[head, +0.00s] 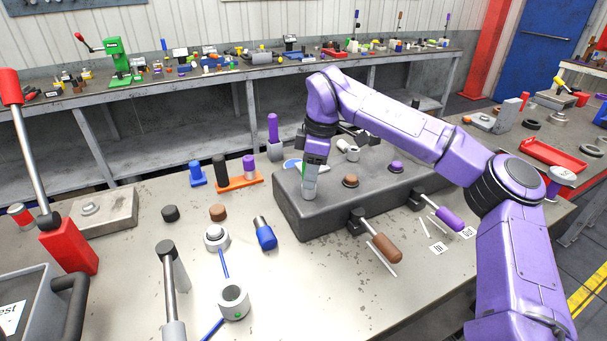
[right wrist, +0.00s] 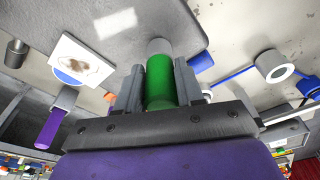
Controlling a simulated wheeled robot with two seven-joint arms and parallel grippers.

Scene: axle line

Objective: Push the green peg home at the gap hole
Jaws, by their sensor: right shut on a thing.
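My right gripper (head: 309,190) is above the left end of a long dark grey block (head: 300,222). In the right wrist view its fingers are shut on the green peg (right wrist: 160,80), which has a pale grey end (right wrist: 158,46) pointing towards the block's surface (right wrist: 100,40). In the head view the gripper mostly hides the peg. The gap hole is not visible, and I cannot tell whether the peg's end is in it. A brown-capped peg (head: 350,181) and a purple-capped peg (head: 396,166) stand in the block to the right. My left gripper is not in view.
Brown-handled (head: 385,247) and purple-handled (head: 449,219) tools project from the block's front. An orange rack (head: 240,182), a blue-handled part (head: 265,235) and grey ring tools (head: 233,300) lie left. The bench front between is mostly clear.

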